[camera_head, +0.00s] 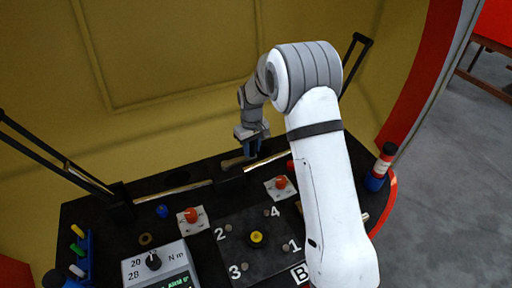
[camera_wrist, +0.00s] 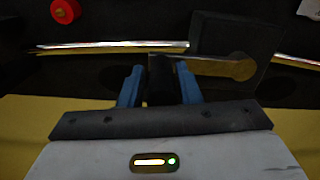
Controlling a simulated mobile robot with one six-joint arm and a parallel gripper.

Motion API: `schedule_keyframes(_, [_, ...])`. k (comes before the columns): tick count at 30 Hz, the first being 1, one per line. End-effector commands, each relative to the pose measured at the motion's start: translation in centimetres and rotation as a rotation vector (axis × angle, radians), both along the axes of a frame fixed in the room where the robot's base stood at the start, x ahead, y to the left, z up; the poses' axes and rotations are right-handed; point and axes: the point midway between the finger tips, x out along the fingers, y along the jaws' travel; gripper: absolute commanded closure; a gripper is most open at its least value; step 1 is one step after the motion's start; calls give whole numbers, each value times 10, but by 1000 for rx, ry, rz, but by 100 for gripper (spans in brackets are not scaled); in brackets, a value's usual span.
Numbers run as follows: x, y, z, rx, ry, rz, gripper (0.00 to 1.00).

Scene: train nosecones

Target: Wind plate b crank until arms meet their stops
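My gripper (camera_head: 251,140) is at the back of the black table, low in front of the yellow wall. In the wrist view its blue fingers (camera_wrist: 160,82) stand on either side of a dark upright crank handle (camera_wrist: 160,80) and appear closed on it. A black crank block with a tan round end (camera_wrist: 236,67) lies just right of the fingers. In the head view, a tan part (camera_head: 232,162) shows under the gripper. A black arm (camera_head: 60,160) rises at the left, and another (camera_head: 354,58) at the right, partly behind my arm. Their stops cannot be made out.
A black plate marked B (camera_head: 262,262) has a yellow knob (camera_head: 257,237) and numbered corners. Red-orange buttons (camera_head: 191,215) on white pads stand beside it.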

Motion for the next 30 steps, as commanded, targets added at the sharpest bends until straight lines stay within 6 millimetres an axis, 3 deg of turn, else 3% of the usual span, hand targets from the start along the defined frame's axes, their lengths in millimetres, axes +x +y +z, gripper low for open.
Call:
schedule_keyframes(11, [0,0,0,0,-1,0,100])
schedule_keyframes(17, [1,-1,1,-1,-2,0,100])
schedule_keyframes(18, [0,-26,2,-2,-1,-9,100])
schedule_keyframes(22, [1,-10,1,-3,-2,-8,100])
schedule_keyframes(30, [0,-23,1,-4,-6,-115,100])
